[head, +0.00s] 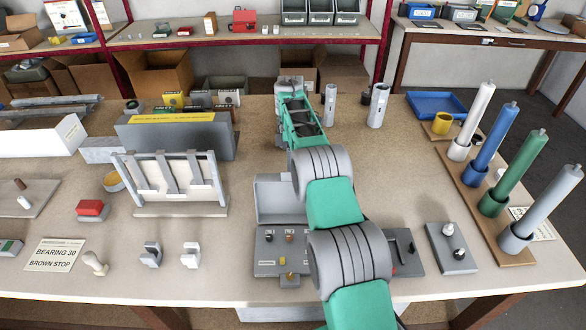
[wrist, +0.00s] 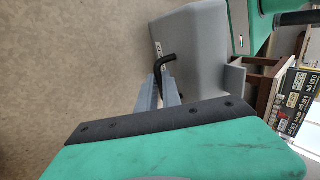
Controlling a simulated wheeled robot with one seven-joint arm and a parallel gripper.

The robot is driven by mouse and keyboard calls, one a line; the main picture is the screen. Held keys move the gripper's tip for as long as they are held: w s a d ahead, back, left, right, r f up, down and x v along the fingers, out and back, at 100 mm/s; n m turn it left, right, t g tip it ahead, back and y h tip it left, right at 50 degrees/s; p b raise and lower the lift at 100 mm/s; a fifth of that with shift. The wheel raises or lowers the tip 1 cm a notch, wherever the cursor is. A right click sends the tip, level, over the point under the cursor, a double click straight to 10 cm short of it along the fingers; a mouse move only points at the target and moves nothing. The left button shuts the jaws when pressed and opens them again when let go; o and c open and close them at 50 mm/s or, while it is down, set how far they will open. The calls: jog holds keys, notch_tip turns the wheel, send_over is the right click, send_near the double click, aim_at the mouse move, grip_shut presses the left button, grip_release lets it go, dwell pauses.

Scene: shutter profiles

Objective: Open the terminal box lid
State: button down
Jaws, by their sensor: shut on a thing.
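In the wrist view, a grey box (wrist: 200,45) with sloping faces fills the upper middle. A bent black handle (wrist: 168,52) shows at its left edge, beside a small white label. My gripper (wrist: 163,80) has its two pale grey fingers shut at the lower end of this handle; the exact contact is partly hidden. In the head view, my green and grey arm crosses the middle of the bench and hides part of a grey unit (head: 276,206) with a panel of small knobs. I cannot make out my fingertips there, nor tell whether a lid stands open.
A large grey case (head: 180,138) with a yellow strip and a framed rack (head: 172,180) stand left of my arm. A rack of coloured posts (head: 489,205) stands right, near a small switch plate (head: 450,245). The bench right of my arm's upper part is mostly clear.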

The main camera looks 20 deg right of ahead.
jog(key=shift+a, duration=0.1)
jog(key=c, duration=1.6)
grip_release()
jog(key=shift+w+a, duration=0.1)
jog(key=shift+a, duration=0.1)
jog(key=shift+o, duration=0.4)
jog(key=shift+d, duration=0.25)
jog(key=shift+r, duration=0.15)
jog(key=s+r, duration=0.1)
jog(key=r, duration=0.1)
jog(key=s+r, duration=0.2)
jog(key=r, duration=0.1)
jog(key=s+r, duration=0.1)
jog(key=r, duration=0.2)
jog(key=shift+s+a, duration=0.2)
jog(key=shift+s, duration=0.05)
jog(key=s+a+r+b, duration=0.1)
jog(key=s+r+b, duration=0.2)
jog(key=s, duration=0.6)
jog(key=shift+s+r+b, duration=0.3)
jog(key=shift+r+b, duration=0.05)
jog(key=shift+r, duration=0.55)
